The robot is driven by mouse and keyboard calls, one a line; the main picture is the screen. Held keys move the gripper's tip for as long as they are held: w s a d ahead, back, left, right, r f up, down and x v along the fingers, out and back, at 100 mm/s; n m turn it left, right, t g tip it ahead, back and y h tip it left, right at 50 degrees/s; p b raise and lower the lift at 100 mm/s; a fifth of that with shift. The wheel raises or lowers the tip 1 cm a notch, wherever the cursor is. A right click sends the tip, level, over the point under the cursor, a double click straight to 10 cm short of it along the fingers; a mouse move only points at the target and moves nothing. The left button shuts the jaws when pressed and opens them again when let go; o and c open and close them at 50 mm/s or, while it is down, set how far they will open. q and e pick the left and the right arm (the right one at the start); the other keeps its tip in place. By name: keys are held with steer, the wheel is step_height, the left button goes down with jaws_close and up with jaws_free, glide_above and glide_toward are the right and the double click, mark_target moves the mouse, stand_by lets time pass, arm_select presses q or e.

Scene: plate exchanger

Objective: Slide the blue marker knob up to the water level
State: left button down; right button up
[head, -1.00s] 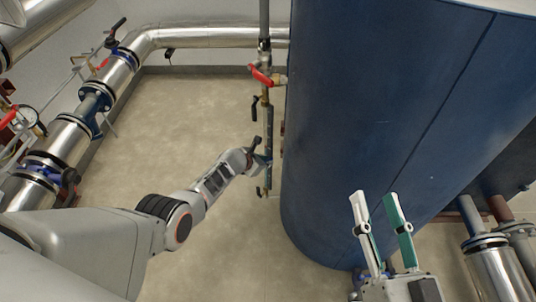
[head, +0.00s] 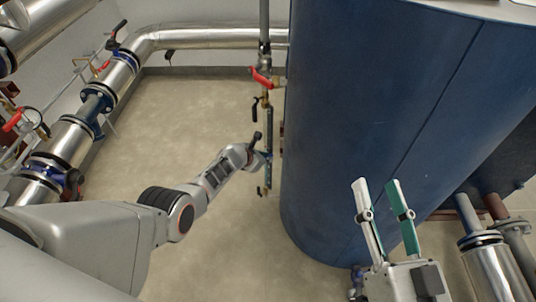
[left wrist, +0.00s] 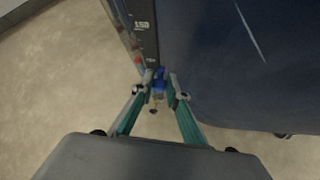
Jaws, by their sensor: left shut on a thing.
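The blue marker knob (left wrist: 159,82) shows in the left wrist view between my left gripper's fingertips (left wrist: 160,92), at the lower part of a dark scale strip. My left gripper is shut on it. In the head view my left gripper (head: 264,154) is at the level gauge (head: 269,125), a thin vertical column beside the blue tank, and its fingers hide the knob. The scale strip (left wrist: 143,35) carries white markings, one reading about 150, and a small red mark. I cannot make out the water level. My right gripper (head: 380,186) is open and empty in front of the tank.
The large blue tank (head: 370,120) stands close to the right of the gauge. A red-handled valve (head: 262,77) sits on the gauge's upper part. Metal pipes (head: 120,70) run along the left and back. The floor (head: 170,120) left of the gauge is clear.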

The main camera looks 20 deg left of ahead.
arm_select(q)
steer(key=shift+d+r+p, duration=0.1)
steer(key=shift+r+p, duration=0.25)
steer(key=shift+r, duration=0.2)
arm_select(e)
steer(key=shift+r, duration=0.9)
arm_select(q)
steer(key=shift+r+p, duration=0.35)
steer(key=shift+r, duration=0.2)
steer(key=c, duration=1.9)
jaws_free()
steer(key=shift+s, duration=0.1)
arm_select(e)
steer(key=shift+r+t, duration=0.3)
steer(key=shift+r, duration=0.25)
arm_select(q)
steer(key=shift+r, duration=0.1)
steer(key=v, duration=1.1)
steer(key=shift+s+r, duration=0.25)
steer(key=shift+s, duration=0.05)
